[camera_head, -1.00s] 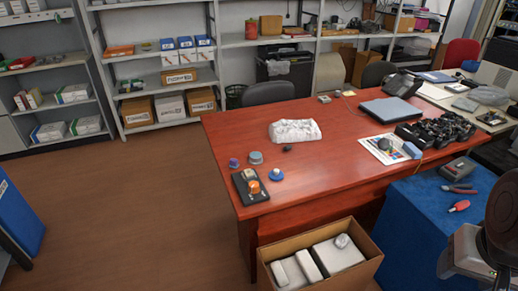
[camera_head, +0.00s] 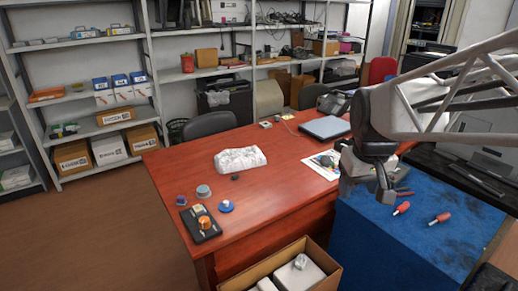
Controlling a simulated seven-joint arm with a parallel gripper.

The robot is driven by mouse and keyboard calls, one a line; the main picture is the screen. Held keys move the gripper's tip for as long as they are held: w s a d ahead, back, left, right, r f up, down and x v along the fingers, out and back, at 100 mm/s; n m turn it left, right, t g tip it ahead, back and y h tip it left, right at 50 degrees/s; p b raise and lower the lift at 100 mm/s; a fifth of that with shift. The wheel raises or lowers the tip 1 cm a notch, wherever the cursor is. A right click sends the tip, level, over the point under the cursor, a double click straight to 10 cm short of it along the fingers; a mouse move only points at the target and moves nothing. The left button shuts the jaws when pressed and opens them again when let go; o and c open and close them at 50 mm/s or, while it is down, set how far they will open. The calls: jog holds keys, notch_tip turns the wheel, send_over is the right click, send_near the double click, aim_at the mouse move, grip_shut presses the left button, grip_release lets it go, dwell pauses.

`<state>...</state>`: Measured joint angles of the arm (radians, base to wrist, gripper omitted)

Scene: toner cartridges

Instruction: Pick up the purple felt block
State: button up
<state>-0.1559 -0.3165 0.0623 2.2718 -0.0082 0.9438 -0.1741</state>
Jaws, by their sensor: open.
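A small purple piece (camera_head: 181,200), which may be the purple felt block, lies on the left side of the red-brown desk (camera_head: 270,195). It is too small to make out its felt or exact shape. A grey-blue round piece (camera_head: 203,191) sits just right of it. My gripper (camera_head: 386,192) hangs at the right above the blue-covered stand, well apart from the purple piece. It is open and seen small, with nothing visible in it.
Near the purple piece are a black tray (camera_head: 194,232) with an orange knob and a blue disc (camera_head: 226,206). A crumpled white bundle (camera_head: 240,159) lies behind. An open cardboard box (camera_head: 330,275) stands in front. Red-handled tools (camera_head: 402,208) lie on the blue cloth (camera_head: 390,240).

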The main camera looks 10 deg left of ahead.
jog(key=w+a+f+n, duration=0.2)
jog(key=w+a+n, duration=0.2)
jog(key=w+a, duration=1.05)
jog(key=n+g, duration=0.2)
jog(key=n, duration=0.8)
send_over(180, 198)
jog(key=f, duration=3.1)
jog(key=shift+w+d, duration=0.2)
jog(key=shift+a+f, duration=0.15)
jog(key=shift+a, duration=0.05)
jog(key=shift+f, duration=1.3)
jog(key=shift+f, duration=0.15)
